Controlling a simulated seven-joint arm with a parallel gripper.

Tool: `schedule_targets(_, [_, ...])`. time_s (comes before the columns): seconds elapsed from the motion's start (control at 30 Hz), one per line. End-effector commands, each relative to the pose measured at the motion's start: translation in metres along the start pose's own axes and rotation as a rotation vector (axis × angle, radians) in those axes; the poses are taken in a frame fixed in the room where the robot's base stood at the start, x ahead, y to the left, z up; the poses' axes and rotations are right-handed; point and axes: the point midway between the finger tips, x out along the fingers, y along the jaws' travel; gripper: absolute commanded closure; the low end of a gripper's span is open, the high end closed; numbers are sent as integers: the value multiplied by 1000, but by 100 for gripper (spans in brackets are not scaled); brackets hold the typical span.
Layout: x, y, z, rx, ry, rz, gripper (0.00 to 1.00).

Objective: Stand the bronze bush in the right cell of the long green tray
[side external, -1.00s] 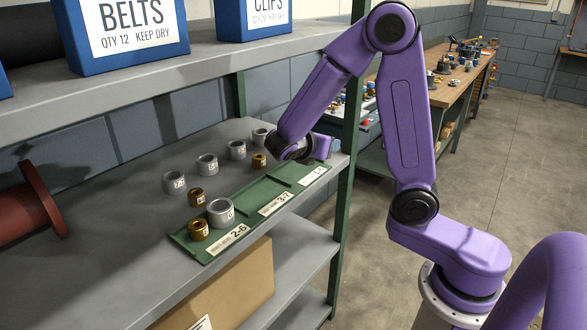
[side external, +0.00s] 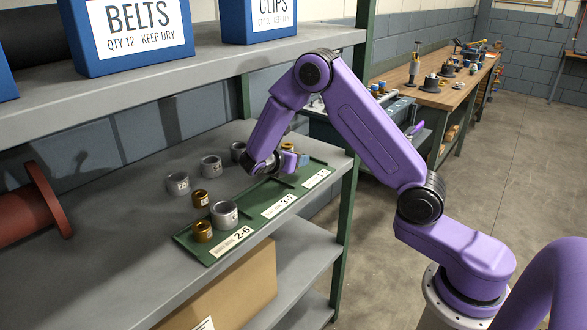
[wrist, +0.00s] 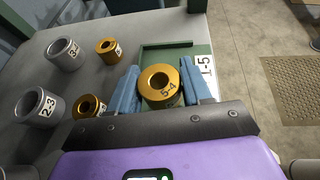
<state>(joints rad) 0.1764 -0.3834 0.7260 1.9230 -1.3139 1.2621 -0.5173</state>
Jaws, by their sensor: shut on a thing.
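My gripper (wrist: 160,88) is shut on a bronze bush (wrist: 158,86) marked 5-4. The bush is upright between the blue fingers, bore facing up. The wrist view shows it over the end cell of the long green tray (wrist: 150,53), beside the 1-5 label; I cannot tell whether it touches the cell floor.
Loose on the shelf behind the tray are grey rings (side external: 178,184) (wrist: 62,54) and bronze bushes (side external: 200,199) (wrist: 108,46), some close to my fingers. A green shelf post (side external: 346,215) stands past the tray's right end. The upper shelf (side external: 215,65) overhangs.

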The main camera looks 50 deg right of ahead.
Motion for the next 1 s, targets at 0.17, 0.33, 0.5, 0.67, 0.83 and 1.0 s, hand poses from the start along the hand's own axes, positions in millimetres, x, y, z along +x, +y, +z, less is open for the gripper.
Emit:
schedule_targets(0.17, [10, 3, -19, -4, -1, -1, 96])
schedule_targets(0.33, [15, 3, -31, 1, -1, -1, 96])
schedule_targets(0.5, [15, 4, -31, 2, -1, 0, 96])
schedule_targets(0.67, [15, 3, -32, 1, -1, 0, 96])
schedule_targets(0.83, [16, 3, -34, 1, 0, 0, 41])
schedule_targets(1.0, [16, 3, -34, 0, 0, 0, 41])
